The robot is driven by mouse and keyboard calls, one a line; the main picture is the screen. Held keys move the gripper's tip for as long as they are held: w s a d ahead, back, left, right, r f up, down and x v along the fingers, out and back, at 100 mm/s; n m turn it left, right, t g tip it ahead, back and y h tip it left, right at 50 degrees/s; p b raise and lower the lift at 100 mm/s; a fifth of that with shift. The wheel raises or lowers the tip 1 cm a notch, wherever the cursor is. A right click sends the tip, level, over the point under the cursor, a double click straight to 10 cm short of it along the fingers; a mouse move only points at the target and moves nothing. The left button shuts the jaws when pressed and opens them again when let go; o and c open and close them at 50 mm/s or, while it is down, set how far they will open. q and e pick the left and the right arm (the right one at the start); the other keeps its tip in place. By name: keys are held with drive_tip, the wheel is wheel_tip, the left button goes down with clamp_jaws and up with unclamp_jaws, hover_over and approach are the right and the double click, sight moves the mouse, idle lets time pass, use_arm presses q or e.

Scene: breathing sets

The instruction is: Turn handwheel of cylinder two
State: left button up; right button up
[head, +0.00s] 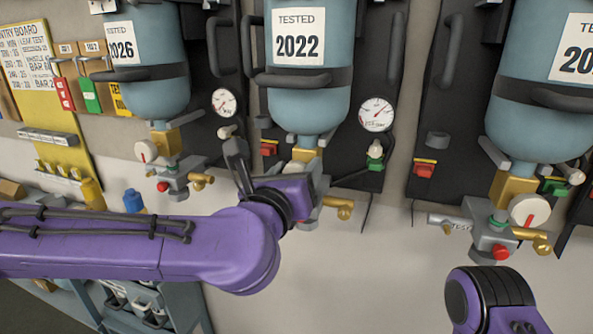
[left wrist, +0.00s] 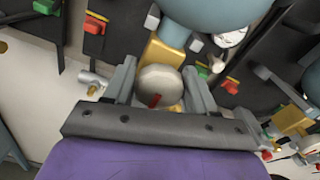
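The middle cylinder (head: 307,98) is blue-grey with a "TESTED 2022" label. Its brass valve neck (left wrist: 163,52) and round pale handwheel (left wrist: 160,84) with a red mark show in the left wrist view. My left gripper (left wrist: 160,82) is at this handwheel, with one finger on each side of it. The wheel nearly fills the space between the fingers; whether both fingers press on it cannot be told.
A cylinder (head: 155,95) labelled 2026 hangs at left, another (head: 540,120) at right, each with its own handwheel. A pressure gauge (head: 377,113) and a green-and-white fitting (head: 375,152) sit right of the middle valve.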

use_arm(q)
drive_tip(key=shift+m, duration=0.4)
